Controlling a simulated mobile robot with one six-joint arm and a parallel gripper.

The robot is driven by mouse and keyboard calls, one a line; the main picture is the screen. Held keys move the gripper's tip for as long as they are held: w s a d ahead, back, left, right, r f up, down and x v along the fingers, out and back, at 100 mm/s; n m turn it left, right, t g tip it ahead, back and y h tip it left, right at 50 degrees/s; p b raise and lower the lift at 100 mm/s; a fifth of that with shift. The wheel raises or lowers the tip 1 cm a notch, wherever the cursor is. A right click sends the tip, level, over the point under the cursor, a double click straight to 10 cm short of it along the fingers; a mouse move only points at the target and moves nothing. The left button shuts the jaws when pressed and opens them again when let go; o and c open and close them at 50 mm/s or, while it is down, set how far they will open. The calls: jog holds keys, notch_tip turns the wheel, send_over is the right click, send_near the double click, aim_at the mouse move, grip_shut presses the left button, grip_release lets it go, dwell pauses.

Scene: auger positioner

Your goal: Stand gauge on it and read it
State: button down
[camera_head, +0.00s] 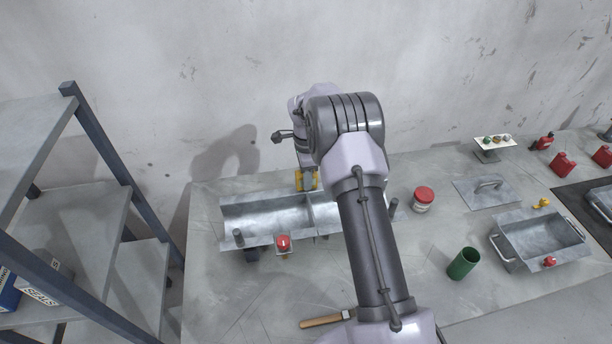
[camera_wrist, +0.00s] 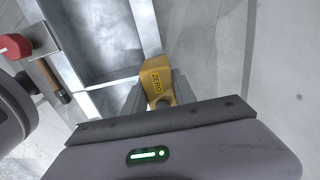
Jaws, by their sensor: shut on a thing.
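My gripper (camera_wrist: 158,95) is shut on a yellow piece marked ZERO (camera_wrist: 155,72), at the edge of a grey metal trough (camera_wrist: 108,77). In the head view, my gripper (camera_head: 307,178) and the yellow piece (camera_head: 299,181) are at the back edge of the trough (camera_head: 262,220). The trough has a divider, and my arm hides its right part. I cannot tell whether the yellow piece touches the trough or is part of a gauge. No gauge dial or reading is legible.
A red knob (camera_head: 284,243) sits at the trough's front. A red-lidded jar (camera_head: 424,197), green cup (camera_head: 463,263), second metal bin (camera_head: 541,243) and flat handled plate (camera_head: 490,188) stand right. A wooden-handled tool (camera_head: 322,320) lies in front. Shelving (camera_head: 85,215) stands left.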

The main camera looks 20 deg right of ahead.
jog(key=shift+f+b, duration=0.6)
jog(key=c, duration=0.9)
grip_release()
